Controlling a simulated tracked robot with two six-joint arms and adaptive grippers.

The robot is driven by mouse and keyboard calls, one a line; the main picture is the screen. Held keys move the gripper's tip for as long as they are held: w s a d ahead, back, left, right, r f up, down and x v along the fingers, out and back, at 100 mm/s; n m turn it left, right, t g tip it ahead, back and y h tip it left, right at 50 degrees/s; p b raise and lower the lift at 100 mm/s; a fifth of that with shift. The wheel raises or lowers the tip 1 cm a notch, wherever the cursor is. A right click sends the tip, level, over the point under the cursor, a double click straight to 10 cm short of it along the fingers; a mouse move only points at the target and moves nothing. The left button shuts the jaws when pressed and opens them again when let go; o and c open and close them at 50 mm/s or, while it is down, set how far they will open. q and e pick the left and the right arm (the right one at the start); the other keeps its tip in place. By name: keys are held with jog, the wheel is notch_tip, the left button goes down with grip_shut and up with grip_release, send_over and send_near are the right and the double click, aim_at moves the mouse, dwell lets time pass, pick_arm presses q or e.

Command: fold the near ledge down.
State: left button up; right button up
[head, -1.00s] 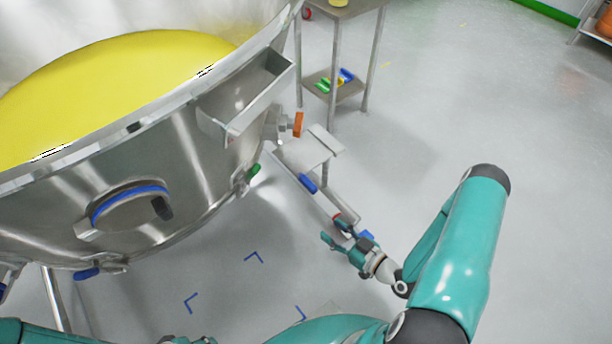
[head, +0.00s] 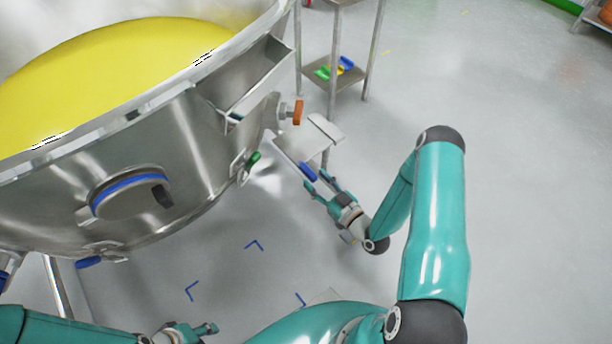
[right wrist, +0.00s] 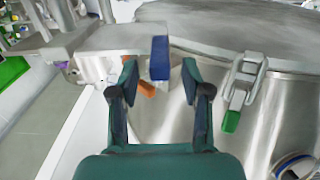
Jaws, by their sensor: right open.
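The near ledge (head: 293,148) is a flat grey metal plate standing out, roughly level, from the side of a big steel bowl. A blue handle (head: 308,171) sits at its front edge. My right gripper (head: 320,180) is open just in front of this handle. In the right wrist view, the blue handle (right wrist: 160,58) lies between and just beyond the open fingertips (right wrist: 159,78), with no clear contact. My left gripper (head: 207,331) is at the bottom edge, partly cut off, away from the ledge; its finger gap is unclear.
The steel bowl (head: 215,150) holds yellow material and carries a metal box (head: 255,80), an orange knob (head: 298,112) and a green-handled latch (head: 253,160). A steel stand (head: 325,75) with small coloured items is behind the ledge. Open floor (head: 530,180) lies to the right.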

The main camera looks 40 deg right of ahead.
jog(key=shift+w+a, duration=0.2)
jog(key=shift+w, duration=1.7)
grip_shut()
